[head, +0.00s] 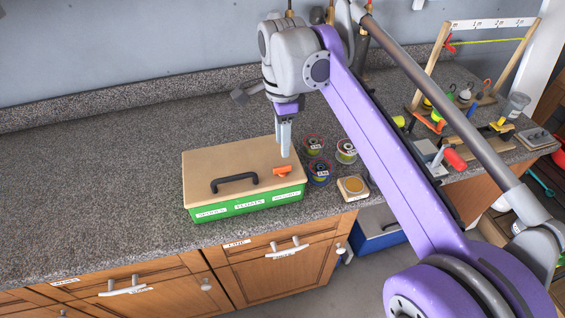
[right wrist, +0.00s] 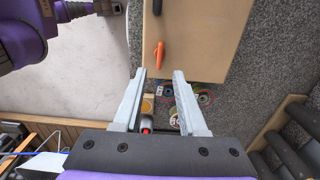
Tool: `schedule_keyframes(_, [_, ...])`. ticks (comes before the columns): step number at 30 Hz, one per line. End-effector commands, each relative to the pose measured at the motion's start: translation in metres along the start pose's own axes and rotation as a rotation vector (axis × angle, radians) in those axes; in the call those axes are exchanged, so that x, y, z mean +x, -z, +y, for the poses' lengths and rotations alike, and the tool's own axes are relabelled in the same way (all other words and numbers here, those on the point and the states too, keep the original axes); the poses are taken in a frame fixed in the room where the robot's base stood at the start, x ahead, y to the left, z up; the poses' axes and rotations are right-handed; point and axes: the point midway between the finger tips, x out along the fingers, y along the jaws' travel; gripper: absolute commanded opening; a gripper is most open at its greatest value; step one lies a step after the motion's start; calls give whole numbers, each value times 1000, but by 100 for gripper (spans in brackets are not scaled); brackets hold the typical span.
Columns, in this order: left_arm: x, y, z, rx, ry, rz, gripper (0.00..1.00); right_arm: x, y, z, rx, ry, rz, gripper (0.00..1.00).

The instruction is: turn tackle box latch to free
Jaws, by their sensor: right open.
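The tackle box (head: 225,162) has a tan lid, shut, and a green front with white labels. Its orange latch (head: 282,170) lies on the lid near the right end, lengthwise along the front edge. The latch also shows in the right wrist view (right wrist: 160,55), just beyond the fingertips. My right gripper (head: 285,154) points down above the lid, beside the latch on its far side in the head view. In the right wrist view its two fingers (right wrist: 160,74) are apart and empty, not around the latch. My left gripper is not in view.
A black handle (head: 234,182) rises from the lid left of the latch. Several line spools (head: 319,170) and a small wooden block with a round top (head: 353,188) stand right of the box. The speckled counter (head: 100,190) is clear to the left.

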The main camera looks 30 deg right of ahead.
Motion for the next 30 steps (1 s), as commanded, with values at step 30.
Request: schedule_keyframes(30, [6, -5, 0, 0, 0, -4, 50, 78, 0, 0, -4, 1, 0, 7])
